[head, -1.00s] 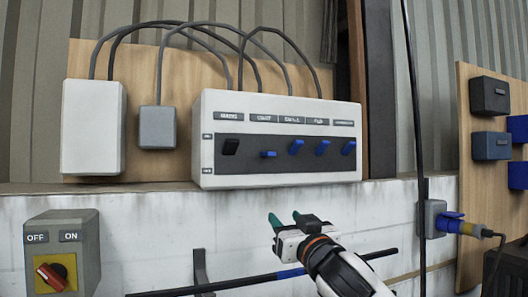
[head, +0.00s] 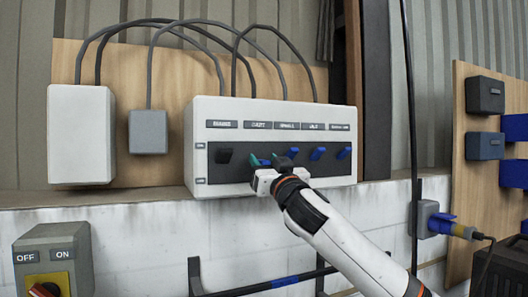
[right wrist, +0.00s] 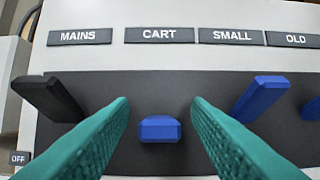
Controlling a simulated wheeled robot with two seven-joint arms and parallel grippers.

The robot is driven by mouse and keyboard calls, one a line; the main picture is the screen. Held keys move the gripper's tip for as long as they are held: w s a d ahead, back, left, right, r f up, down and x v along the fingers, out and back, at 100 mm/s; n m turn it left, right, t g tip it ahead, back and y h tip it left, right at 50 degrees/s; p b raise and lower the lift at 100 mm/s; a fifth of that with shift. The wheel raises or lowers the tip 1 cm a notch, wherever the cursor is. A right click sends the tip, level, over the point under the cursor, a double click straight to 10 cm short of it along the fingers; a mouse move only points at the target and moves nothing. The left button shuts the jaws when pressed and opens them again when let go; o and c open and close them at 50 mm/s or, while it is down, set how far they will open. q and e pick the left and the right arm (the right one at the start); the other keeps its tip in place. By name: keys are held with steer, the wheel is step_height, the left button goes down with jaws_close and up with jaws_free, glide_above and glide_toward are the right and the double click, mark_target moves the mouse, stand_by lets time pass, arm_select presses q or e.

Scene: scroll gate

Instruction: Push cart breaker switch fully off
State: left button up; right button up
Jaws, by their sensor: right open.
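The white breaker box (head: 330,175) has a dark strip with a row of switches. The blue cart switch (right wrist: 160,128) shows under the CART label (right wrist: 160,35) in the right wrist view, its end facing the camera. It is lower than the small switch (right wrist: 258,97), which tilts up. My right gripper (head: 268,161) is open at the strip. Its green fingers (right wrist: 160,135) lie on either side of the cart switch, with gaps between. In the head view the gripper partly hides this switch (head: 264,162). My left gripper is not in view.
The black mains switch (right wrist: 48,97) is just left of the fingers. An OFF label (right wrist: 20,158) is at the strip's lower left. A grey OFF/ON box with a red knob (head: 44,290) is at lower left. Blue plugs are at right.

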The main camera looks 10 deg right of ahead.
steer(key=shift+w+a+r, duration=0.1)
steer(key=shift+w+r, duration=0.15)
steer(key=shift+w, duration=0.25)
